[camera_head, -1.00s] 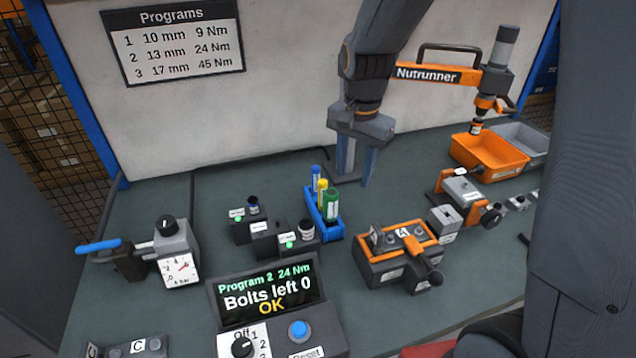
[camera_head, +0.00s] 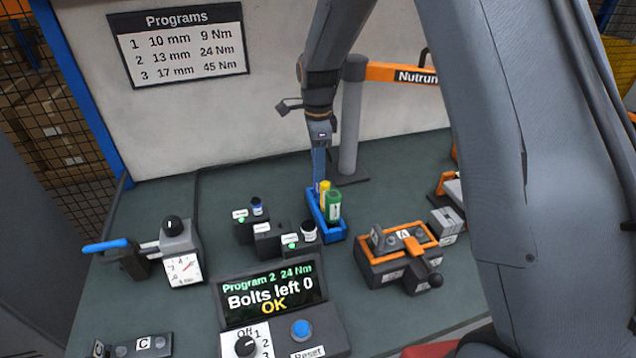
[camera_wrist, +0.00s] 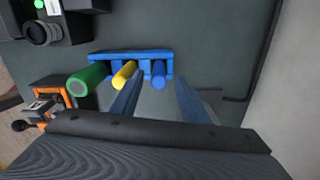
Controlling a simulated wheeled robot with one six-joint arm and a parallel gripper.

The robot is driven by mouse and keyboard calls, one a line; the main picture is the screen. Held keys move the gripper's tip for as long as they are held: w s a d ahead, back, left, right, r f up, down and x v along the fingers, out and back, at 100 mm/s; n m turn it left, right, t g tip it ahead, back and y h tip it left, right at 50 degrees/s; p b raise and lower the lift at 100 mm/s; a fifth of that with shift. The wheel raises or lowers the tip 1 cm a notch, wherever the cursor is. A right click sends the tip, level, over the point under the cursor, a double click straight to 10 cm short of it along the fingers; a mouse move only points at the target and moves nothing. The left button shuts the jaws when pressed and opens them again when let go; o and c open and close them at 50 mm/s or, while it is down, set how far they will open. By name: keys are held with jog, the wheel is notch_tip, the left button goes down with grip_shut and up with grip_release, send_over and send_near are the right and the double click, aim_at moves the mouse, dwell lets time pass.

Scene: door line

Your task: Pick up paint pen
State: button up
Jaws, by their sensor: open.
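A blue rack (camera_head: 330,232) on the bench holds three upright pens: a green one (camera_head: 334,206), a yellow one (camera_head: 324,190) and a blue one (camera_wrist: 158,72). Which is the paint pen I cannot tell from the labels. My gripper (camera_head: 319,178) is open and points down at the rack's far end. In the wrist view its two fingers lie to either side of the blue pen, not visibly gripping it. In the head view the gripper hides the blue pen.
Small black holders (camera_head: 268,236) stand left of the rack. A black and orange fixture (camera_head: 400,262) stands to its right, and a grey post (camera_head: 350,120) rises behind. A display (camera_head: 268,292) is in front.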

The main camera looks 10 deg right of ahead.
aim_at(318, 186)
jog(key=shift+s+f+p, duration=0.1)
jog(key=shift+f+p, duration=0.4)
jog(key=shift+f, duration=1.15)
grip_shut()
jog(key=shift+r, duration=0.1)
